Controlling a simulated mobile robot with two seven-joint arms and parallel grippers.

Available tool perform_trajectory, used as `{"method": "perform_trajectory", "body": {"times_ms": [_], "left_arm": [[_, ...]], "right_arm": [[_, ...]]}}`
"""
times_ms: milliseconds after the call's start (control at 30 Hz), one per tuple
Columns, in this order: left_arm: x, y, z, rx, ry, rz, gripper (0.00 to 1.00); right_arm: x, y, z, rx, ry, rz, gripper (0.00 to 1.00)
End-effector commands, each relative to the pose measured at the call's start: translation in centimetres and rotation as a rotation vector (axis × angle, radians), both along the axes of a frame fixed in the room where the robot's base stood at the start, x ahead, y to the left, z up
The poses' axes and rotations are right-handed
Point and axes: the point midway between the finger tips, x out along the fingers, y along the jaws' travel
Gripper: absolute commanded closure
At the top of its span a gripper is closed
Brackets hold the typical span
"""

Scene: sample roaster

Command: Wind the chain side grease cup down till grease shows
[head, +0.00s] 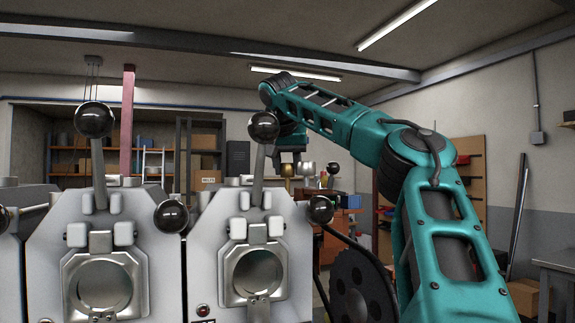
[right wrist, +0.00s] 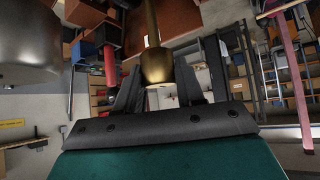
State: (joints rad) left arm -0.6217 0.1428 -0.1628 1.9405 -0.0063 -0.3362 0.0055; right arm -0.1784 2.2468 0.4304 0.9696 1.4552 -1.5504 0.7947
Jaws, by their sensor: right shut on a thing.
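A small brass cup (head: 287,170) stands behind the right grey machine unit in the head view. In the right wrist view the brass cup (right wrist: 155,65) has a rounded end and a narrower stem, and sits between my fingers. My right gripper (head: 290,157) reaches it from above, shut on it; the two dark fingers of the gripper (right wrist: 156,88) stand either side of it. A steel-coloured cup (head: 307,169) is just to its right, apart from the gripper. No grease is visible. I cannot read which cup is marked chain side. My left gripper is not in view.
Two grey machine units with round sight ports (head: 104,286) and black ball levers (head: 263,127) fill the front left. A dark toothed wheel (head: 358,287) is low beside my right arm. A large grey cylinder (right wrist: 30,45) hangs close in the right wrist view. Shelves stand behind.

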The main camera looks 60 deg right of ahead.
Motion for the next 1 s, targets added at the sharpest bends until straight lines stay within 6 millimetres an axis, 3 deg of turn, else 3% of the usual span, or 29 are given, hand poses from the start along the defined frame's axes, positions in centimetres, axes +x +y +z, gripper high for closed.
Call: {"method": "perform_trajectory", "body": {"times_ms": [433, 467, 600, 700, 1000], "left_arm": [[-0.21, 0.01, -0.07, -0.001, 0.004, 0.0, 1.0], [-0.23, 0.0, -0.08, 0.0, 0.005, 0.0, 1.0], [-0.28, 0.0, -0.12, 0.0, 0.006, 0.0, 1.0], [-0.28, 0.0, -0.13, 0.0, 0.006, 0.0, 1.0], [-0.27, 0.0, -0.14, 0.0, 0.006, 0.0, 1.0]], "right_arm": [[-0.01, -0.08, 0.48, -0.01, -0.01, -0.007, 0.93], [-0.02, -0.08, 0.48, -0.01, -0.01, -0.007, 0.59], [-0.02, -0.06, 0.35, -0.007, -0.006, -0.006, 0.46], [-0.02, -0.04, 0.25, -0.006, -0.005, -0.006, 0.39], [-0.1, 0.31, 0.52, -0.004, -0.004, -0.005, 0.39]]}}
